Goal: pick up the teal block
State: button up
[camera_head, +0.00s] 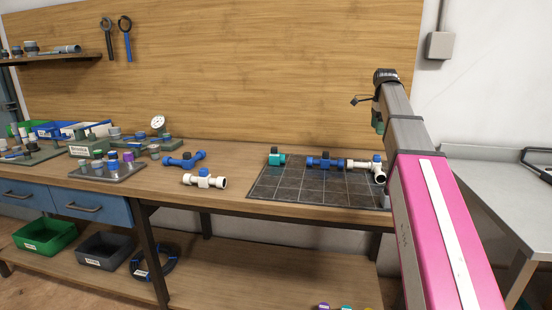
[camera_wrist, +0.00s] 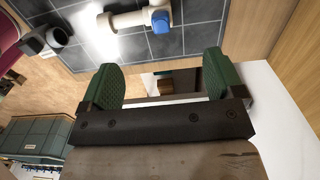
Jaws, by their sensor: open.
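A teal block-like fitting (camera_head: 275,159) with a dark knob on top sits at the left back of the dark tiled mat (camera_head: 295,185) on the workbench. It does not show in the wrist view. Another small teal piece (camera_head: 346,307) is cut off by the bottom edge of the head view, so its shape is unclear. My gripper (camera_wrist: 160,78) is open and empty, with two green fingers spread apart. In the head view it is mostly hidden behind my arm, above and right of the mat, well apart from the teal fitting.
A blue fitting (camera_head: 325,162) and a white pipe fitting (camera_head: 364,165) with a blue knob stand right of the teal one. Another white fitting (camera_head: 204,179) and a blue elbow (camera_head: 185,160) lie left of the mat. The mat's front is clear. A wooden wall (camera_head: 240,70) rises behind.

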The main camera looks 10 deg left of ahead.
jog(key=w+a+f+n+y, duration=0.1)
jog(key=w+a+n, duration=0.1)
jog(key=a+n, duration=0.6)
jog(key=n+y, duration=0.4)
jog(key=n, duration=2.5)
send_near(277, 152)
jog(key=w+f, duration=0.1)
jog(key=shift+h, duration=0.3)
jog(key=x, duration=0.5)
jog(key=shift+s+f, duration=0.1)
jog(key=shift+s, duration=0.05)
jog(key=shift+s+a+x, duration=0.15)
jog(key=shift+a+x, duration=0.05)
jog(key=shift+x, duration=1.1)
jog(key=shift+s+a+x, duration=0.15)
jog(key=shift+a+x, duration=0.05)
jog(key=shift+x, duration=1.1)
jog(key=c, duration=1.3)
